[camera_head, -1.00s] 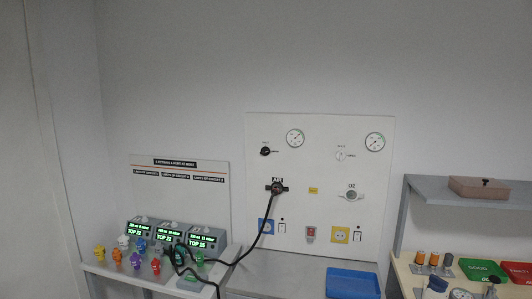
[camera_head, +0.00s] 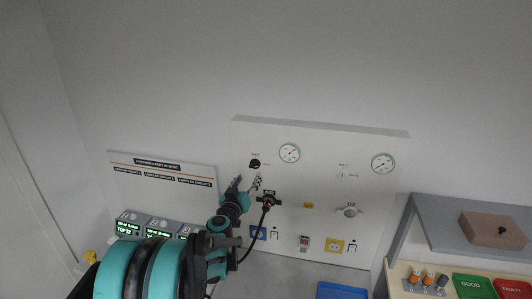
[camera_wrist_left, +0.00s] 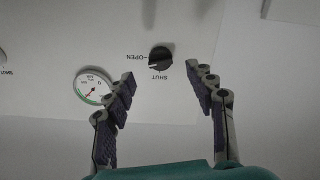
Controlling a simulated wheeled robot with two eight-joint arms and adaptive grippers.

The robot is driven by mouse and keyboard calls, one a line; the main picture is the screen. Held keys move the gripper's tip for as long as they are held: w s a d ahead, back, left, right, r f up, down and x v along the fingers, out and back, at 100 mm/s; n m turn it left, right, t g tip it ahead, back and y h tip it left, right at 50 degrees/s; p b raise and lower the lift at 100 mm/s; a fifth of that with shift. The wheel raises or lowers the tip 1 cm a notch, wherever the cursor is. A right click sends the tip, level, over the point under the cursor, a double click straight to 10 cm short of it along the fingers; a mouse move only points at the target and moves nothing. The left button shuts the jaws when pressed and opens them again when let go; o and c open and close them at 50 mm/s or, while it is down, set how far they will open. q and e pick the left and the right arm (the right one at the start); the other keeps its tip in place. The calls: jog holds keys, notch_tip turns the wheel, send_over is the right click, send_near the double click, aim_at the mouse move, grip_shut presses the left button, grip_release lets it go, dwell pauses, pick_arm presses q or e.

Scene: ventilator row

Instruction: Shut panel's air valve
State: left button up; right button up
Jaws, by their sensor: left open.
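The panel's air valve is a black knob (camera_head: 254,163) at the upper left of the white wall panel, above the AIR outlet. In the left wrist view the knob (camera_wrist_left: 160,57) appears upside down, with OPEN to its left and SHUT below it. Its pointer seems to be toward OPEN, but is too small to be sure. My left gripper (camera_head: 248,182) is open and empty, just below the knob in the head view. In the left wrist view its fingers (camera_wrist_left: 161,80) stand apart on either side of the knob's line, not touching it. My right gripper is not in view.
A gauge (camera_head: 289,153) sits right of the knob. The AIR outlet (camera_head: 269,202) has a black hose plugged in, hanging close to my left gripper. A second, pale valve (camera_head: 343,174) and the O2 outlet (camera_head: 349,211) are further right. A blue tray (camera_head: 340,291) lies below.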

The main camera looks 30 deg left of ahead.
aim_at(254, 168)
pick_arm(q)
jog(key=x, duration=0.7)
jog(key=shift+w+r, duration=0.1)
jog(key=shift+w, duration=0.05)
jog(key=c, duration=1.1)
